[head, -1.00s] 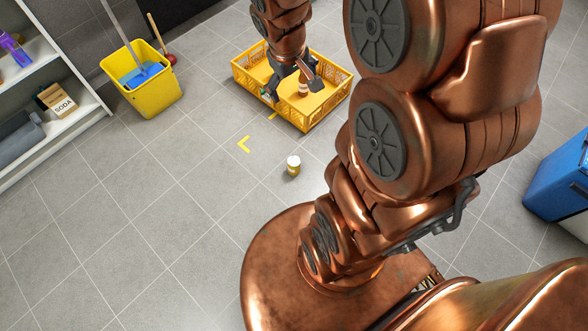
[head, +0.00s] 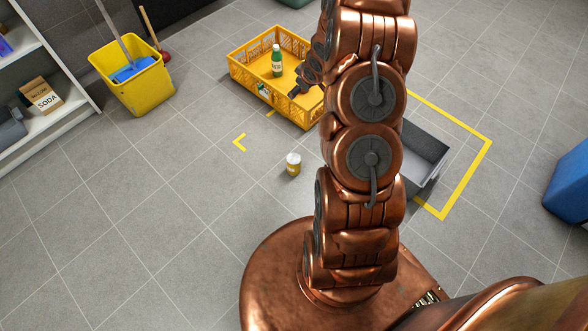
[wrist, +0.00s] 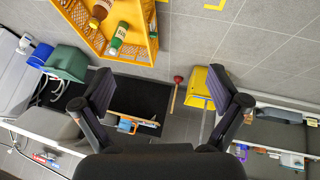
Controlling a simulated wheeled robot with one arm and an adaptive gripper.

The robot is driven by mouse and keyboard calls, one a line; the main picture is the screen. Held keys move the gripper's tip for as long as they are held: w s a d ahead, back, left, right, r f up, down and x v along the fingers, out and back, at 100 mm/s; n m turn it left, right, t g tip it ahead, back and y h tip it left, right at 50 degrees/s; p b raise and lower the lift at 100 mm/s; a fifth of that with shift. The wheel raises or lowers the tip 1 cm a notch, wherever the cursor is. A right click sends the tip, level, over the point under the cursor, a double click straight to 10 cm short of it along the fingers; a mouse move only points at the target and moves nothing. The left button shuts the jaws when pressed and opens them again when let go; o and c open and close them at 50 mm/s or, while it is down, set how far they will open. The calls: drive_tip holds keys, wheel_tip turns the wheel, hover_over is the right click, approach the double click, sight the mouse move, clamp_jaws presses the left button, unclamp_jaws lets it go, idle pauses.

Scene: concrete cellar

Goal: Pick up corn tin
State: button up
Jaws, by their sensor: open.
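A small tin with a yellow label and a pale top (head: 293,164), which looks like the corn tin, stands upright on the grey tiled floor, left of my arm. Its label is too small to read, and I do not see it in the wrist view. My gripper is mostly hidden behind my arm in the head view; a dark finger (head: 300,88) shows by the crate's right part. In the wrist view my gripper (wrist: 166,92) is open, with its fingers wide apart and nothing between them. It is well apart from the tin.
A yellow crate (head: 251,82) holds a green bottle (head: 277,61) and a brown bottle (wrist: 99,14). A grey tray (head: 424,152) lies inside yellow floor tape. A yellow bucket (head: 136,85), a shelf (head: 62,113) and a blue bin (head: 570,182) stand around. The floor around the tin is clear.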

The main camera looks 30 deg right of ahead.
wheel_tip(320, 180, down, 12)
drive_tip(key=d+t+y+b, duration=0.1)
drive_tip(key=d+b, duration=0.1)
drive_tip(key=b, duration=0.2)
drive_tip(key=t+y+b, duration=0.5)
drive_tip(key=b, duration=0.6)
approach(294, 160)
drive_tip(key=shift+n, duration=0.3)
drive_tip(key=w+f, duration=0.2)
drive_tip(key=f, duration=0.1)
drive_tip(key=shift+w+a, duration=0.4)
drive_tip(key=shift+d+b+x, duration=0.1)
drive_tip(key=shift+b+x, duration=0.8)
drive_tip(key=shift+x, duration=0.8)
drive_tip(key=shift+d+b+x, duration=0.15)
drive_tip(key=shift+b+x, duration=0.7)
drive_tip(key=shift+x, duration=0.85)
drive_tip(key=shift+w+a+f, duration=0.2)
drive_tip(key=shift+w+f, duration=0.05)
drive_tip(key=shift+w, duration=0.15)
drive_tip(key=shift+r, duration=0.1)
drive_tip(key=c, duration=1.3)
